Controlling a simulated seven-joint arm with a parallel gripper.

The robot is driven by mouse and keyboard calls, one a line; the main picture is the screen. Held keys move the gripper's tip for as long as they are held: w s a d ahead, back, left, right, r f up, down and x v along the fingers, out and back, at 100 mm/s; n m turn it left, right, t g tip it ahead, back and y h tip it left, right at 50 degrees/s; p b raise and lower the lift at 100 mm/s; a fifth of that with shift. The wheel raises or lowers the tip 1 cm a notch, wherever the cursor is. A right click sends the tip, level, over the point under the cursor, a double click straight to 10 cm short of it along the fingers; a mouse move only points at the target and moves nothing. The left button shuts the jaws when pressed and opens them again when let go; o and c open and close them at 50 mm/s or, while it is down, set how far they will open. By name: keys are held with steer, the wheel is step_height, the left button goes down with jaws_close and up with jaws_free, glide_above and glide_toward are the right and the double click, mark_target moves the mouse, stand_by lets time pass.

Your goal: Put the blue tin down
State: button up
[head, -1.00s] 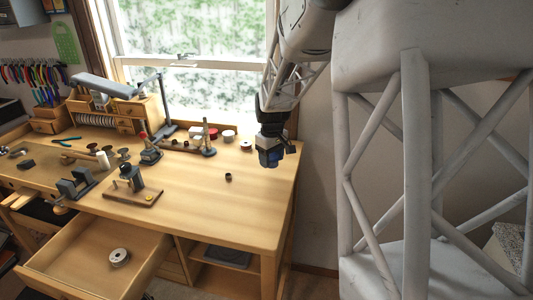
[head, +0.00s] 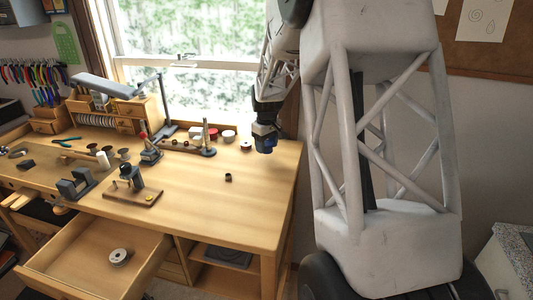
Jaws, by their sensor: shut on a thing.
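My gripper (head: 265,133) is near the right back corner of the wooden workbench (head: 225,215). It points down and is shut on the blue tin (head: 265,146). The tin is small and dark blue, and the fingers partly cover it. It shows over the bench's right end; I cannot tell whether its bottom touches the top.
A small dark ring (head: 228,177) lies on the bench, left and in front of the tin. A small spool (head: 246,145) and a red tin (head: 213,135) stand to its left. The bench's right front is clear. An open drawer (head: 95,255) juts out below.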

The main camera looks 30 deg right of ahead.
mark_target(267, 152)
steer(key=shift+f, duration=1.75)
steer(key=o, duration=0.9)
steer(key=shift+f, duration=0.1)
step_height(267, 152, up, 12)
steer(key=shift+r, duration=0.15)
steer(key=shift+a, duration=0.1)
